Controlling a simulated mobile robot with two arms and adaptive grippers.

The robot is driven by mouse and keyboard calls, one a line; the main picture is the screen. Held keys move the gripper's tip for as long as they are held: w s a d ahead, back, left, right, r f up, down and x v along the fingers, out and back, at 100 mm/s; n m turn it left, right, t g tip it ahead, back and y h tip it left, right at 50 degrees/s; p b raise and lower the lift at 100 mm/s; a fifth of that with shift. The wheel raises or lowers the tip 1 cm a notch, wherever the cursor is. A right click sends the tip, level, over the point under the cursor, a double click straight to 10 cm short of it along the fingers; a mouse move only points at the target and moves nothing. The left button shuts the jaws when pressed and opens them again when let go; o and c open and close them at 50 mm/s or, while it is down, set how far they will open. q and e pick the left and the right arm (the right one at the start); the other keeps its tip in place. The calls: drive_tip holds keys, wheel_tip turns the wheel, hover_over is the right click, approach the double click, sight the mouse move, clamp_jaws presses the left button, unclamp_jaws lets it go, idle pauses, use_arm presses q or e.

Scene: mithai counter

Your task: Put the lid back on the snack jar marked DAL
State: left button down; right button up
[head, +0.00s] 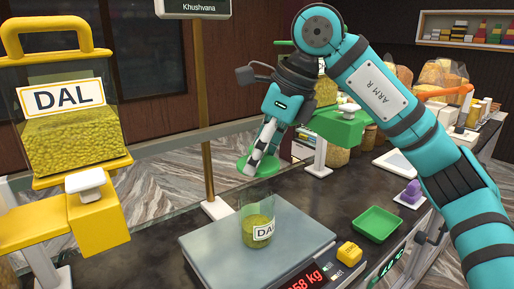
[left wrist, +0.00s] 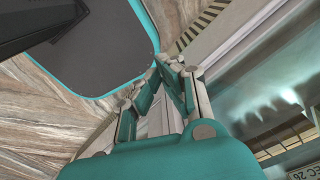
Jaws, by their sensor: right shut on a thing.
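The snack jar marked DAL (head: 257,229) is a small clear jar, partly filled with yellow-green snack, standing upright and open-topped on the weighing scale (head: 208,262). My right gripper (head: 261,158) is shut on a round green lid (head: 248,168). It holds the lid above and slightly behind the jar, apart from its rim. My left gripper (left wrist: 172,68) shows only in the left wrist view. Its fingers are close together with nothing seen between them, and the jar is not in that view.
A large yellow-framed DAL dispenser (head: 72,136) stands at the left. A post (head: 206,130) rises behind the scale. A yellow block (head: 349,253) and a green tray (head: 376,223) lie to the scale's right. A purple item (head: 411,192) stands farther right.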

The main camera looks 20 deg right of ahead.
drive_tip(key=shift+w+f+b, duration=0.25)
drive_tip(key=shift+f+b, duration=0.35)
drive_tip(key=shift+f, duration=0.5)
drive_tip(key=shift+w+f+b, duration=0.3)
drive_tip(key=shift+f+b, duration=0.1)
drive_tip(key=shift+f, duration=0.2)
wheel_tip(320, 180, down, 2)
drive_tip(key=shift+w+f+b, duration=0.1)
drive_tip(key=shift+b, duration=0.7)
use_arm(q)
wheel_tip(320, 180, down, 4)
drive_tip(key=shift+w+a+f, duration=0.15)
drive_tip(key=shift+f, duration=0.05)
use_arm(e)
drive_tip(key=shift+f, duration=0.1)
use_arm(q)
drive_tip(key=shift+w+r, duration=0.1)
drive_tip(key=shift+w, duration=0.6)
